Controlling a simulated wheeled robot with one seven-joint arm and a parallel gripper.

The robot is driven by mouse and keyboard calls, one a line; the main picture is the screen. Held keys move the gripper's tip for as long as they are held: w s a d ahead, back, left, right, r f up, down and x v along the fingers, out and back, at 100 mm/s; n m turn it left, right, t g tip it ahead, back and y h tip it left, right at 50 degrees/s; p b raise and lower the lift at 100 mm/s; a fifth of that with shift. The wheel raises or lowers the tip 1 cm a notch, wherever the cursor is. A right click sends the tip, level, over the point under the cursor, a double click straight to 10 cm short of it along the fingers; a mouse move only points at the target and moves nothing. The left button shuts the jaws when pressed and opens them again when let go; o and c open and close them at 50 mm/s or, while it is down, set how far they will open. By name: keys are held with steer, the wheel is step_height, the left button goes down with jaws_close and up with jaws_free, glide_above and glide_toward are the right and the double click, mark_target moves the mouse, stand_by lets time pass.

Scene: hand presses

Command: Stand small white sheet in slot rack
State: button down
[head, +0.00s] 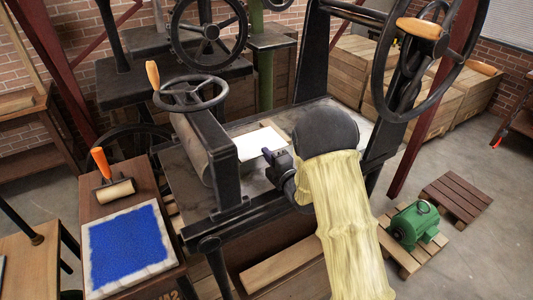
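A small white sheet (260,142) lies flat on the bed of the black hand press in the middle of the view. Part of its edge is close to the press roller. My gripper (271,157) is at the sheet's near right edge, pointing left. I cannot tell whether it touches the sheet or whether its fingers are open or shut. My arm, in a pale yellow sleeve with a dark wrist, hides the bed to the right. I cannot make out a slot rack in this view.
A black handwheel with an orange handle (191,93) stands left of the sheet, and a large wheel (428,50) stands at the upper right. An inked blue slab (127,247) and a hand roller (114,190) are on the left stand. A green motor (413,224) sits on a pallet at right.

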steer(key=shift+r+p, duration=0.7)
steer(key=shift+r, duration=0.9)
steer(key=shift+f, duration=0.1)
steer(key=shift+s, duration=0.1)
steer(key=s+d+r+b, duration=0.1)
steer(key=s+d+r, duration=0.2)
steer(key=s+d, duration=0.1)
steer(key=shift+s, duration=0.85)
